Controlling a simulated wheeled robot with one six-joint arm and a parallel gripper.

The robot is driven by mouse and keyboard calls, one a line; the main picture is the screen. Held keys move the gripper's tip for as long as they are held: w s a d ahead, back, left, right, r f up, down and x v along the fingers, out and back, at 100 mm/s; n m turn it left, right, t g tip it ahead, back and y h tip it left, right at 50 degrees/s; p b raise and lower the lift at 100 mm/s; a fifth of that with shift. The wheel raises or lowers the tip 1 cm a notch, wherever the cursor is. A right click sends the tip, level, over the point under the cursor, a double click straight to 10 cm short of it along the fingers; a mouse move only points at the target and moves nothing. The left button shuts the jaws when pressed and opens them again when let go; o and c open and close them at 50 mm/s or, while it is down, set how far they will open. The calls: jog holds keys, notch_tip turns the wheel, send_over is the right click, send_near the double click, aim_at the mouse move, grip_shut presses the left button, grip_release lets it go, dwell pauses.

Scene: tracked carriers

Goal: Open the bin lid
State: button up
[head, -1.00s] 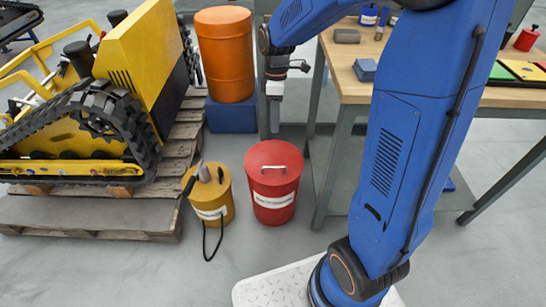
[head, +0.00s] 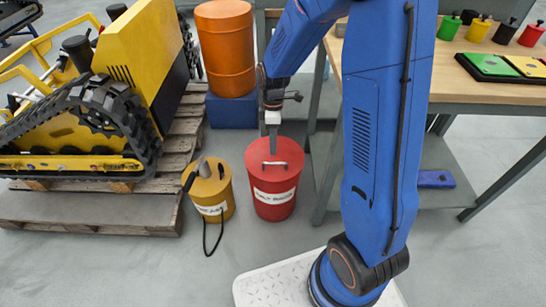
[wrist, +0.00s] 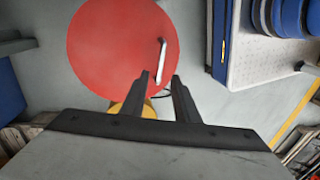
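The red bin (head: 275,190) stands on the floor with its round red lid (head: 285,154) closed on top. The lid carries a pale bar handle (head: 274,163), which also shows in the wrist view (wrist: 161,62). My gripper (head: 272,150) points down just above the lid, by the back of the handle. In the wrist view my gripper (wrist: 159,75) has its two dark fingers apart with a gap between them. The handle lies just beyond the fingertips, and I see nothing held. Whether a finger touches the lid is unclear.
A yellow can (head: 211,192) with a black hose stands left of the bin. A wooden pallet (head: 100,215) bears a yellow tracked machine (head: 75,125). An orange drum (head: 226,50) stands on a blue block behind. A workbench (head: 455,75) is to the right. Floor in front is clear.

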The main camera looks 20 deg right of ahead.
send_over(273, 167)
jog(key=shift+s+f, duration=0.1)
jog(key=shift+f, duration=2.95)
jog(key=shift+c, duration=0.7)
grip_shut()
